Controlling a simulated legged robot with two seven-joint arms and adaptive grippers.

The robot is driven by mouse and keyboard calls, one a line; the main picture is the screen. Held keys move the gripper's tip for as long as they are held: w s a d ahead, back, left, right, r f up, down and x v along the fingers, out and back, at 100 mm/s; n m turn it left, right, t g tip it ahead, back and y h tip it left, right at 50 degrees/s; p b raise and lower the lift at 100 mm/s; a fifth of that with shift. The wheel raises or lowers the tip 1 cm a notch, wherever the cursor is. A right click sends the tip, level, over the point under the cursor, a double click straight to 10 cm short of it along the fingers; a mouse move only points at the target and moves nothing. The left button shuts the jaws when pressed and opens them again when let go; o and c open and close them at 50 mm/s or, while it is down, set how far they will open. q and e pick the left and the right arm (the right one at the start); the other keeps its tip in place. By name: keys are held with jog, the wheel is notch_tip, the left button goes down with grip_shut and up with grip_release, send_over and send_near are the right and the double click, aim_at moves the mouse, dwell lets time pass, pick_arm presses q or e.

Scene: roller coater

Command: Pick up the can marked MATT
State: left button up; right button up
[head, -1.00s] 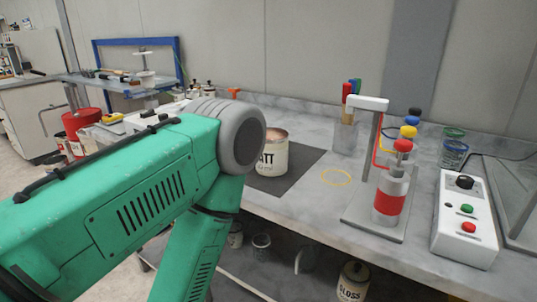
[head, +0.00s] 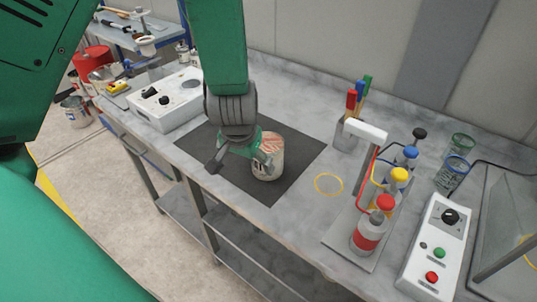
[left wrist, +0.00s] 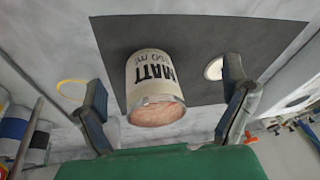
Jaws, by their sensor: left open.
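The can marked MATT (head: 268,163) stands on a dark mat (head: 300,165) on the grey bench. It is cream with dark lettering and a reddish-brown top. My left gripper (head: 240,164) is open and hangs from above just left of the can, partly hiding it. In the left wrist view the can (left wrist: 154,80) shows between the two spread fingers (left wrist: 166,112), with gaps on both sides. Its lettering, MATT, reads upside down there. My right gripper is not in view.
A stand with coloured-cap bottles (head: 385,203), a brush holder (head: 345,137) and a white button box (head: 437,248) are to the right. A white device (head: 165,100) is at the left. A yellow ring (head: 328,184) marks bare bench.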

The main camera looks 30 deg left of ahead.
pick_arm(q)
jog(key=w+d+r+t, duration=0.15)
jog(key=w+r, duration=0.25)
jog(key=r, duration=0.4)
jog(key=b, duration=0.1)
send_near(269, 150)
notch_tip(269, 150, down, 2)
jog(key=shift+n+h, duration=0.3)
jog(key=shift+h, duration=0.1)
jog(key=x, duration=0.5)
jog(key=shift+s+d, duration=0.15)
jog(key=shift+d, duration=0.05)
jog(key=shift+s, duration=0.1)
jog(key=c, duration=0.3)
jog(key=shift+r, duration=0.1)
jog(key=c, duration=1.2)
